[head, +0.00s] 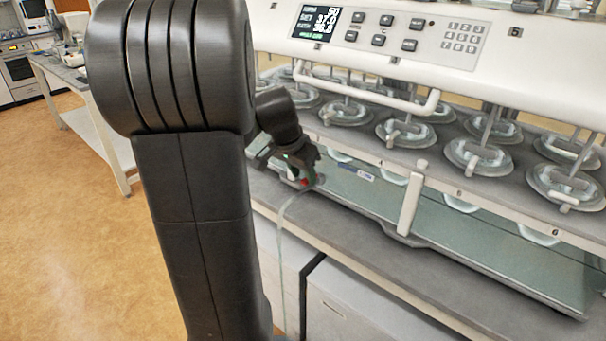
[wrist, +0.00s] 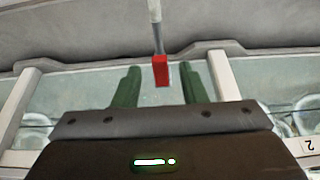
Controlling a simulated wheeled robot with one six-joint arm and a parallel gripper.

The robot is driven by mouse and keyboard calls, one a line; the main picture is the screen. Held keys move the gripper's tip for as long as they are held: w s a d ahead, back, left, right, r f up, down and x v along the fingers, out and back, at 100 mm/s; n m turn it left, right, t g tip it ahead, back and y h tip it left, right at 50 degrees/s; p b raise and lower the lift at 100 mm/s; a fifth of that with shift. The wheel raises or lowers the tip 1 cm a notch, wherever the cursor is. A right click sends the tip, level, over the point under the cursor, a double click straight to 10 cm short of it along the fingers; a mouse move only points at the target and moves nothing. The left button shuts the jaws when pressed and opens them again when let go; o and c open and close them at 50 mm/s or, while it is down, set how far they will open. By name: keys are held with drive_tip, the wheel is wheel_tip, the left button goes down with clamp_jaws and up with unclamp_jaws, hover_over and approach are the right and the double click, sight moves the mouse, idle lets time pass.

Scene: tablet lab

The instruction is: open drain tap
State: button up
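The drain tap has a small red handle (wrist: 161,72) on a grey stem, seen at the top centre of the wrist view. It also shows as a small red spot in the head view (head: 304,183), at the left end of the water bath, partly covered by my gripper. My gripper (wrist: 159,68) is open, with one green finger on each side of the red handle. Gaps show between both fingers and the handle, so it is not gripped. In the head view my gripper (head: 301,172) is close to the tap, partly hidden by my arm.
A clear hose (head: 281,250) hangs from the tap area past the bench edge. The dissolution bath (head: 500,245) with several lidded vessels fills the right. A white bar (head: 410,205) stands right of the tap. Open floor (head: 60,230) lies left.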

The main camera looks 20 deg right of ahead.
drive_tip(key=shift+d+f, duration=0.1)
drive_tip(key=shift+f, duration=0.3)
drive_tip(key=shift+c, duration=0.5)
clamp_jaws()
drive_tip(key=shift+w, duration=0.15)
drive_tip(key=shift+w+a+m+g+h+b, duration=0.15)
drive_tip(key=shift+w+m+g+b, duration=0.25)
drive_tip(key=shift+m, duration=0.65)
drive_tip(key=shift+w+m+g+h+b, duration=0.1)
drive_tip(key=shift+w+m+g+b, duration=0.25)
drive_tip(key=shift+m, duration=0.75)
drive_tip(key=shift+w+a+m+g+h+b, duration=0.1)
drive_tip(key=shift+w+m+g+h+b, duration=0.1)
drive_tip(key=shift+m+g+b, duration=0.6)
drive_tip(key=shift+m+t, duration=0.25)
drive_tip(key=shift+t, duration=0.1)
drive_tip(key=shift+r, duration=0.1)
